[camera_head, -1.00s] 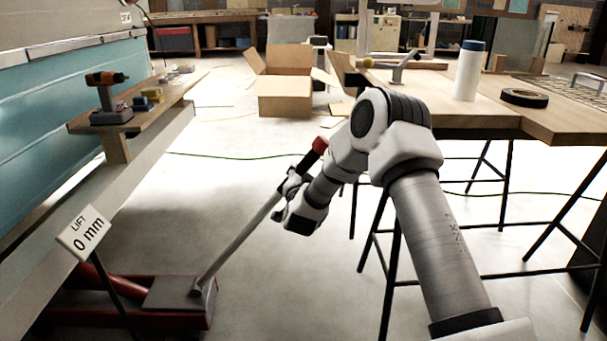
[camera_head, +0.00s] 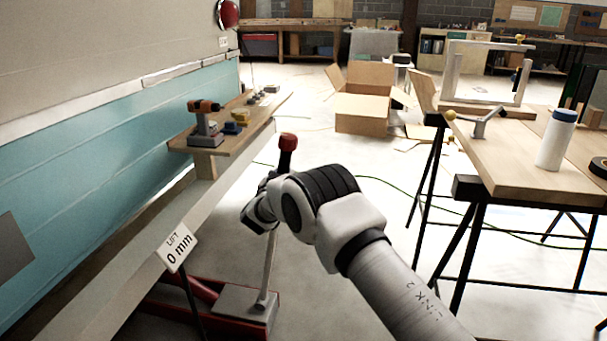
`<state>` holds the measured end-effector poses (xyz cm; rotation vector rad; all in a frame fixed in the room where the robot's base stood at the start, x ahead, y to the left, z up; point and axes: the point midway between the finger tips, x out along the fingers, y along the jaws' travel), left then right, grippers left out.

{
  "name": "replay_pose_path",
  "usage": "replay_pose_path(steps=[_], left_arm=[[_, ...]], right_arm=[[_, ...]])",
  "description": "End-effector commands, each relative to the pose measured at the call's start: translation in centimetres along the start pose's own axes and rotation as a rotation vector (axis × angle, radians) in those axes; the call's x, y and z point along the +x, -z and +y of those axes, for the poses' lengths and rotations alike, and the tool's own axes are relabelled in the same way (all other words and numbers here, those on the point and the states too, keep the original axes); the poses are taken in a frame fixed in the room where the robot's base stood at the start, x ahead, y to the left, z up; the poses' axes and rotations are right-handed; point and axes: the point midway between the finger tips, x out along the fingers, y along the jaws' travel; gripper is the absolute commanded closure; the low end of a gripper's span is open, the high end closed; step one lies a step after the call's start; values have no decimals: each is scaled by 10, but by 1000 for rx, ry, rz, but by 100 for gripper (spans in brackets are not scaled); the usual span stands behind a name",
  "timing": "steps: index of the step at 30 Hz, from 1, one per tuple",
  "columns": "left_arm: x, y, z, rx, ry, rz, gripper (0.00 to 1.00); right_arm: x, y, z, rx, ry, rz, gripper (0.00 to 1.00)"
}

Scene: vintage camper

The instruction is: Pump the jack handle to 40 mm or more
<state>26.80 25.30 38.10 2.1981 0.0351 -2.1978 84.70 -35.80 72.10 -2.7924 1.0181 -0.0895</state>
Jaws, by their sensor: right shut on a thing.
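The red floor jack (camera_head: 241,304) sits on the floor beside the camper's lower edge. Its grey handle (camera_head: 269,262) stands nearly upright and ends in a red-topped grip (camera_head: 288,145). My right gripper (camera_head: 262,212) is shut on the jack handle below the grip; its own arm partly hides the fingers. The lift sign (camera_head: 178,249) on a dark post in front of the jack reads 0 mm. My left gripper is not in view.
A wooden shelf (camera_head: 232,132) on the camper's side holds a drill (camera_head: 205,123) and small items. A workbench (camera_head: 510,160) with a white bottle (camera_head: 556,140) stands at the right. An open cardboard box (camera_head: 362,105) sits behind.

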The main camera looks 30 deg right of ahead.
Motion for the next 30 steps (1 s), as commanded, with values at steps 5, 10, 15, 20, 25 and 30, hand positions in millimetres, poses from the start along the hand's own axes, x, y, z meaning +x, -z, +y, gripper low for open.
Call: replay_pose_path(steps=[5,10,15,20,25,30], left_arm=[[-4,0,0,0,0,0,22],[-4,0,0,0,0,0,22],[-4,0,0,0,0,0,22],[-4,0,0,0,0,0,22],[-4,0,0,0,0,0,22],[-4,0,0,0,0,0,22]], right_arm=[[0,2,-12,-18,3,4,100],[0,3,-14,-21,6,5,100],[0,5,-16,-20,10,7,63],[0,4,-15,-20,8,7,40],[0,2,-13,-20,5,4,40],[0,1,-12,-20,3,3,40]])
